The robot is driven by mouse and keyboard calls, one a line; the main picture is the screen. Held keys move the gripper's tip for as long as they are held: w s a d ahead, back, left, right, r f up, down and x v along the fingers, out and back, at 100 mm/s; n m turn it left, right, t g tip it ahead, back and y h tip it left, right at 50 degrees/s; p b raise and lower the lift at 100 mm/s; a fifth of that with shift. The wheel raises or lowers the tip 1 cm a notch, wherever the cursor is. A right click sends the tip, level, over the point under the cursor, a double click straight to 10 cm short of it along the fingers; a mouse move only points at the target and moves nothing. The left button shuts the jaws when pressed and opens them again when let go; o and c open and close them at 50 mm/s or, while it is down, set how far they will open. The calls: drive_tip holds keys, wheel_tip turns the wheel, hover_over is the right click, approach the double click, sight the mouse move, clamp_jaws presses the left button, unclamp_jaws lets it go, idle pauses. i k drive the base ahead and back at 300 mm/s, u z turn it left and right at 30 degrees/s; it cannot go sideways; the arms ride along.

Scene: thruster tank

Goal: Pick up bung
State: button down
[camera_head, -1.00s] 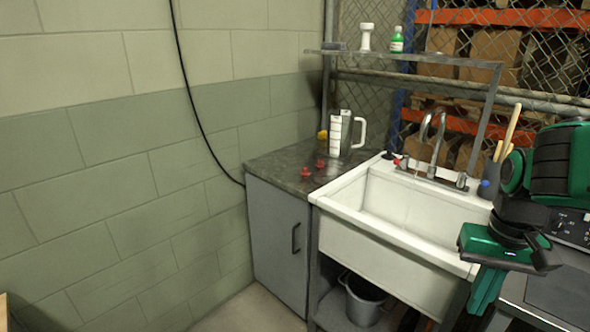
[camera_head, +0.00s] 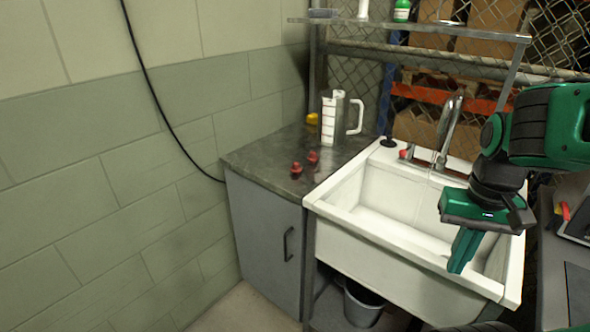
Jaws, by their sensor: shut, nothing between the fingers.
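Two small red knobbed pieces, either of which may be the bung, stand close together on the dark countertop (camera_head: 255,155) left of the sink. The nearer red piece (camera_head: 296,169) is slightly left of the farther one (camera_head: 313,157). A small black round piece (camera_head: 389,142) on the sink's back left rim could also be a bung; I cannot tell. My green gripper (camera_head: 460,264) points down over the right part of the white sink (camera_head: 395,248), to the right of all these pieces. It is shut and empty.
A clear-and-white measuring jug (camera_head: 333,118) and a yellow item (camera_head: 312,119) stand behind the red pieces. The faucet (camera_head: 447,130) rises at the sink's back. A shelf (camera_head: 420,27) crosses above. A bucket (camera_head: 362,305) sits below. The counter's front is clear.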

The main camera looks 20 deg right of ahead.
sight(296, 168)
drive_tip(key=k, duration=0.55)
drive_tip(key=u, duration=0.8)
drive_tip(key=i, duration=1.9)
drive_tip(key=z, duration=0.6)
